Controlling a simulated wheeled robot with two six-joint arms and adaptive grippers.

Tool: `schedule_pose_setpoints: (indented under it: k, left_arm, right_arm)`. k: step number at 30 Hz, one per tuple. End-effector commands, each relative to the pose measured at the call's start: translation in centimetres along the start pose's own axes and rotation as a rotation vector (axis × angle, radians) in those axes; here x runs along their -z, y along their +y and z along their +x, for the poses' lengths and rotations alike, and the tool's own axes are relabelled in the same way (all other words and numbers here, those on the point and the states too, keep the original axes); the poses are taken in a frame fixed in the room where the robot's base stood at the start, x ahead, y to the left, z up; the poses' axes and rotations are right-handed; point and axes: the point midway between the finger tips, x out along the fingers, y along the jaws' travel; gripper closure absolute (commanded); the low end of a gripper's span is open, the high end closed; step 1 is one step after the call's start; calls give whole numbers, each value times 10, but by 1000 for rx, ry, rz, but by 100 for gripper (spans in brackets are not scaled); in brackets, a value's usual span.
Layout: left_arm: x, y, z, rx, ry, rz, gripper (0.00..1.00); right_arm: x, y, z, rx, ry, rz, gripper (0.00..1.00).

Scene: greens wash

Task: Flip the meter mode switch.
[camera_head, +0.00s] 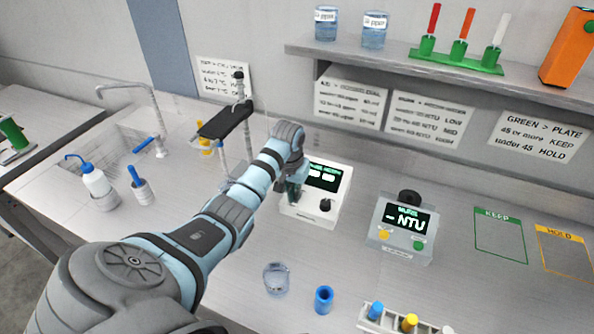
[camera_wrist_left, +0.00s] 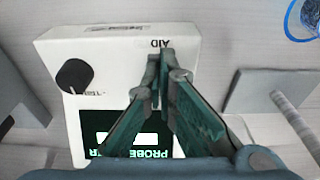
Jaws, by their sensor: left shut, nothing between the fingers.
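The white meter (camera_head: 328,178) with a dark screen and a black knob stands on the bench near the middle of the head view. In the left wrist view the same white meter (camera_wrist_left: 100,45) appears upside down, with its black knob (camera_wrist_left: 74,75) and its screen (camera_wrist_left: 90,140) partly lettered "PROBE". My left gripper (camera_head: 292,192) is at the left part of the meter's front. Its fingers are shut and empty. In the wrist view the fingertips (camera_wrist_left: 160,62) lie over the panel beside a small label. A switch is not clearly visible; the fingers cover that spot. Contact cannot be told.
A grey NTU meter (camera_head: 402,230) stands to the right. A clear beaker (camera_head: 277,279), a blue cup (camera_head: 323,299) and a vial rack (camera_head: 392,322) are in front. A stand with a black arm (camera_head: 226,121) is behind my left arm. Bench between the meters is clear.

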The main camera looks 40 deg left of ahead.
Motion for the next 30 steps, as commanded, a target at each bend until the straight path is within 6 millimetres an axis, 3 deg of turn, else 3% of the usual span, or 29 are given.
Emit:
schedule_pose_setpoints:
  k: [8, 15, 25, 30]
  left_arm:
    - [0, 0, 2, 0, 1, 0, 100]
    - [4, 0, -26, 0, 2, 0, 100]
    - [10, 0, -60, 0, 2, 0, 100]
    - [10, 0, -67, 0, 1, 0, 100]
  right_arm:
    - [0, 0, 0, 0, 0, 0, 60]
    - [2, 2, -21, 0, 0, 0, 60]
    - [1, 1, -16, 0, 0, 0, 60]
    - [1, 1, -16, 0, 0, 0, 60]
